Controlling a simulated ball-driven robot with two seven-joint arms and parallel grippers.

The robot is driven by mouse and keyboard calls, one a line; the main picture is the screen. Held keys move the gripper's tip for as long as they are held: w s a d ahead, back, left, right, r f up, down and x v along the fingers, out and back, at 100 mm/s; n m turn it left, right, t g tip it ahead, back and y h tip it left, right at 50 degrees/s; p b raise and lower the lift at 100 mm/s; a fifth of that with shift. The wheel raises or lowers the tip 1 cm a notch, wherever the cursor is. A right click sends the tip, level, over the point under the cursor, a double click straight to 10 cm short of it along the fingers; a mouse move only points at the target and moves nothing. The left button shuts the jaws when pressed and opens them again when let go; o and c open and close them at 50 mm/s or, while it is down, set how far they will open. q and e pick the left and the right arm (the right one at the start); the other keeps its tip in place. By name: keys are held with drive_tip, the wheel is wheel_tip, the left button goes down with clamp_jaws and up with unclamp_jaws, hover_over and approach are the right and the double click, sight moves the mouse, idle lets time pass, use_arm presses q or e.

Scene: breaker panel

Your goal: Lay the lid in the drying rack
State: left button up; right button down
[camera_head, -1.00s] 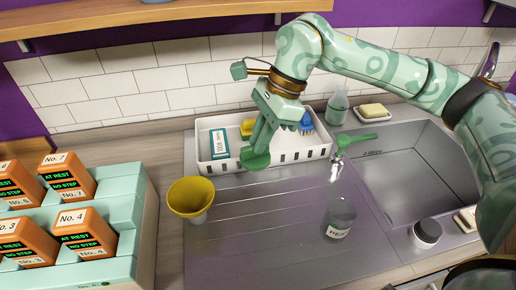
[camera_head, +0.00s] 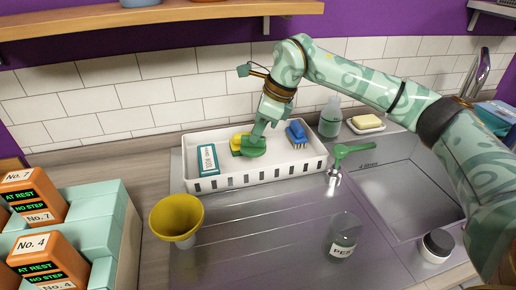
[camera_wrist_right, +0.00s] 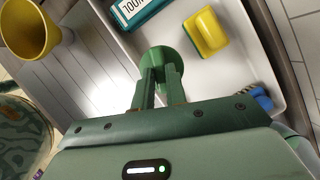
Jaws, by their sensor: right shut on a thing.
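The lid is a round green disc (camera_head: 253,148); it also shows in the right wrist view (camera_wrist_right: 166,58). My right gripper (camera_head: 258,136) is shut on it from above, and its two fingers (camera_wrist_right: 158,78) meet at the lid in the wrist view. The drying rack is a white, slotted, open-topped tray (camera_head: 262,174) at the back of the counter. The lid is over the middle of the rack, within its walls, close to a yellow-and-green sponge (camera_head: 239,142). I cannot tell whether it touches the rack's floor. My left gripper is out of view.
The rack also holds a teal-and-white box (camera_head: 206,160) and a blue brush (camera_head: 297,133). A yellow funnel-like cup (camera_head: 177,217) and a labelled jar (camera_head: 344,238) stand in front. The tap (camera_head: 336,172) and sink (camera_head: 408,185) are right. The drainboard between cup and jar is clear.

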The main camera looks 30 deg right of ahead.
sight(259, 145)
drive_tip(key=f, duration=0.1)
drive_tip(key=w+d+f, duration=0.1)
drive_tip(key=w+f, duration=0.1)
drive_tip(key=shift+d+b, duration=0.25)
drive_tip(key=shift+b, duration=0.15)
drive_tip(key=f, duration=0.2)
drive_tip(key=f+b, duration=0.1)
drive_tip(key=shift+w+d+f+b, duration=0.2)
drive_tip(key=shift+f+b, duration=0.1)
drive_tip(key=shift+f, duration=0.1)
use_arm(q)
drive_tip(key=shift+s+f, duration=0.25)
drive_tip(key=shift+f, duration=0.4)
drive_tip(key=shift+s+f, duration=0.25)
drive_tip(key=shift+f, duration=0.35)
use_arm(e)
drive_tip(key=shift+r, duration=0.1)
drive_tip(key=c, duration=1.4)
unclamp_jaws()
drive_tip(key=shift+c, duration=0.2)
